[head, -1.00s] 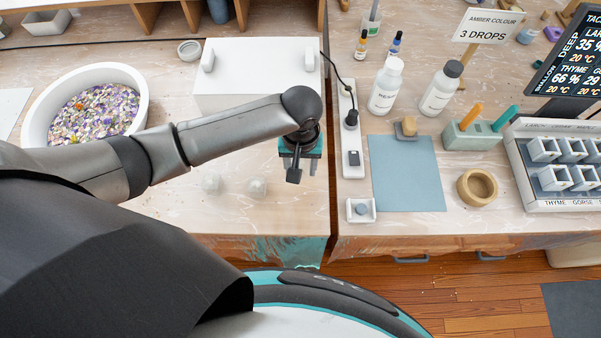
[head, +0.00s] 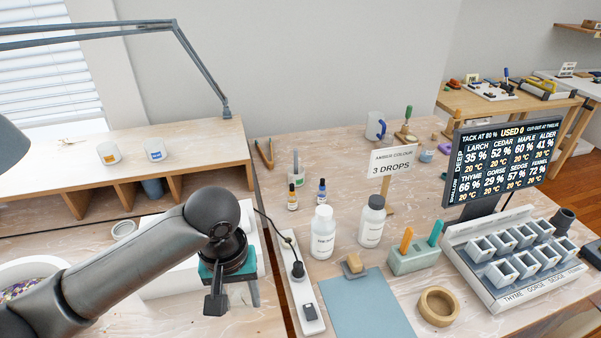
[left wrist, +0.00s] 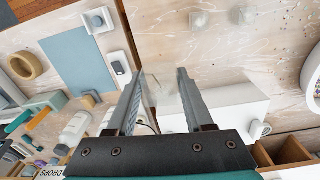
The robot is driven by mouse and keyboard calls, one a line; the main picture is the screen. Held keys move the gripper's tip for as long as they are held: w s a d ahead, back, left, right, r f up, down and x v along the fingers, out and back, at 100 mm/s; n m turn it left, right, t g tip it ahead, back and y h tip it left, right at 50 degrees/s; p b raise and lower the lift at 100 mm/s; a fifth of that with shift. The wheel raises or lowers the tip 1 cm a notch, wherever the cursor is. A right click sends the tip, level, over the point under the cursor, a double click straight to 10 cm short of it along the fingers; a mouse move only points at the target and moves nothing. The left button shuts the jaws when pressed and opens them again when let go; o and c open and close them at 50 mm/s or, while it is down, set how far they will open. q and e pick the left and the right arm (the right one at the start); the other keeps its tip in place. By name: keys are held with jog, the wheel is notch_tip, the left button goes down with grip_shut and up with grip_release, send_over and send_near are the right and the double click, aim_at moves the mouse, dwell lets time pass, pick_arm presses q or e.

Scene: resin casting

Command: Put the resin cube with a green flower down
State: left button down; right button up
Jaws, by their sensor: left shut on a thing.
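My left gripper (left wrist: 160,76) is shut on a clear resin cube (left wrist: 162,92), which shows faintly between the two fingers in the left wrist view. I cannot make out a flower in it. The gripper is above the wooden table, between the white box (left wrist: 228,106) and the white power strip (left wrist: 120,68). In the head view my left gripper (head: 236,290) points down beside the power strip (head: 302,287), and the cube is hidden there. Two other clear pieces (left wrist: 198,19) (left wrist: 242,15) lie on the table at the top of the wrist view. My right gripper is not in view.
A blue mat (head: 366,305) lies on the right table, with a beige block on a small holder (head: 354,265) at its back edge. Two white bottles (head: 323,233) (head: 372,222), a wooden ring (head: 438,306) and a rack of white moulds (head: 512,260) stand around it. The mat's middle is bare.

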pick_arm(q)
jog(key=s+a+r+m+b, duration=0.1)
jog(key=a+r+b, duration=0.3)
jog(key=r+b, duration=0.1)
jog(key=shift+s+a+r+m+b, duration=0.2)
jog(key=shift+s+m+b, duration=0.1)
jog(key=shift+s+m, duration=0.1)
jog(key=shift+w+d, duration=0.1)
